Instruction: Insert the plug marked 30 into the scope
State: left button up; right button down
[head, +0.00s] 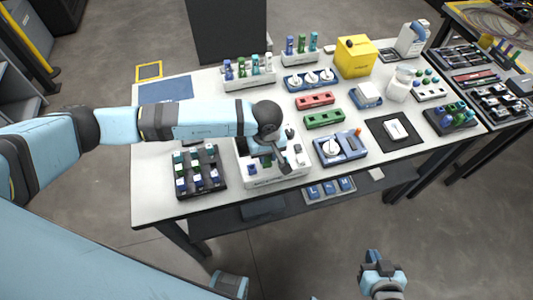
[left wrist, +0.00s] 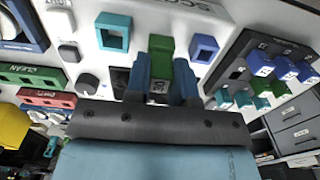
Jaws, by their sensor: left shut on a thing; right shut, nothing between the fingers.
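The scope (head: 262,183) is a white box near the table's front edge, partly hidden by my left arm. In the left wrist view its white face (left wrist: 235,15) has a teal square port (left wrist: 113,32) and a blue square port (left wrist: 204,47). A green port (left wrist: 161,44) lies between them. My left gripper (left wrist: 160,92) is shut on a green plug (left wrist: 158,86) whose label looks like 30. The plug is in line with the green port; how deep it sits is hidden. My right gripper (head: 383,282) is shut and empty, in front of the table.
A black rack (head: 201,172) of blue and teal plugs stands left of the scope. A blue device (head: 340,148) and green and red strips (head: 315,100) lie to its right. The table (head: 160,205) is bare at its front left corner.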

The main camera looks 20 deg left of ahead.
pick_arm(q)
jog(key=shift+f, duration=0.1)
dwell(0.3)
jog(key=o, duration=0.9)
jog(key=shift+c, duration=0.2)
jog(key=shift+r+p, duration=0.9)
jog(key=shift+r, duration=2.15)
